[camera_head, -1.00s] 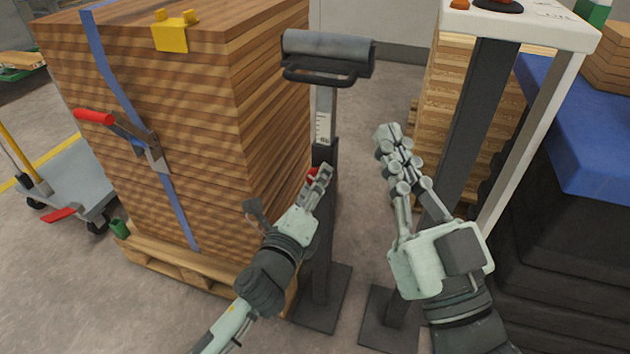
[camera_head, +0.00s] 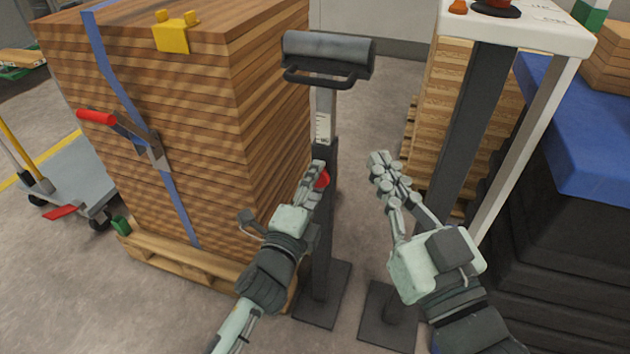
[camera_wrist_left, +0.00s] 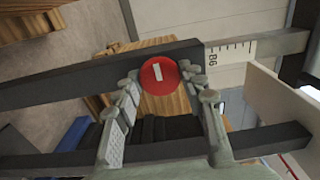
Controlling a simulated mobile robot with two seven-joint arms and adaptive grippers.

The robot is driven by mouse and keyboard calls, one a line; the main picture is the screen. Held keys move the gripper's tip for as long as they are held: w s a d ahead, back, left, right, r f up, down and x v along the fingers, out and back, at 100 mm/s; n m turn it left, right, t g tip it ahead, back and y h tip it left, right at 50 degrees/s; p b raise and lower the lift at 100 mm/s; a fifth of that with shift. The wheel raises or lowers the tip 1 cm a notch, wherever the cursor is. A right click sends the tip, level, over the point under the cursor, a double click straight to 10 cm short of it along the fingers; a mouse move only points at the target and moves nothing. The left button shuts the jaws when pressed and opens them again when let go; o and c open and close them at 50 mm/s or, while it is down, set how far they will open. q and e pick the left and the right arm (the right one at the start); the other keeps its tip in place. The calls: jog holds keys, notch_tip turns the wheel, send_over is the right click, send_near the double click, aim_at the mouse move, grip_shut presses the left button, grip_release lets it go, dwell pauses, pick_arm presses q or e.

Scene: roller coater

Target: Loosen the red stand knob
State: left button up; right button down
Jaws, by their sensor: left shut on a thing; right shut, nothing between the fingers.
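The red stand knob (camera_head: 322,179) sits on the dark upright post of the roller stand (camera_head: 325,230). In the wrist view, my left fingertips (camera_wrist_left: 160,82) flank the disc. Above the knob, the post carries a printed scale (camera_head: 322,127). My right gripper (camera_head: 381,160) is shut and empty, right of the post.
A strapped wood stack (camera_head: 200,120) on a pallet (camera_head: 190,262) stands close left of the post. The grey roller (camera_head: 328,54) tops the stand. A white-topped control stand (camera_head: 520,30) and a blue-topped dark stack (camera_head: 580,130) are at the right. A cart (camera_head: 85,180) is far left.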

dwell(0.3)
pick_arm(q)
jog(key=o, duration=1.2)
jog(key=shift+c, duration=0.2)
jog(key=v, duration=1.2)
jog(key=shift+r, duration=0.1)
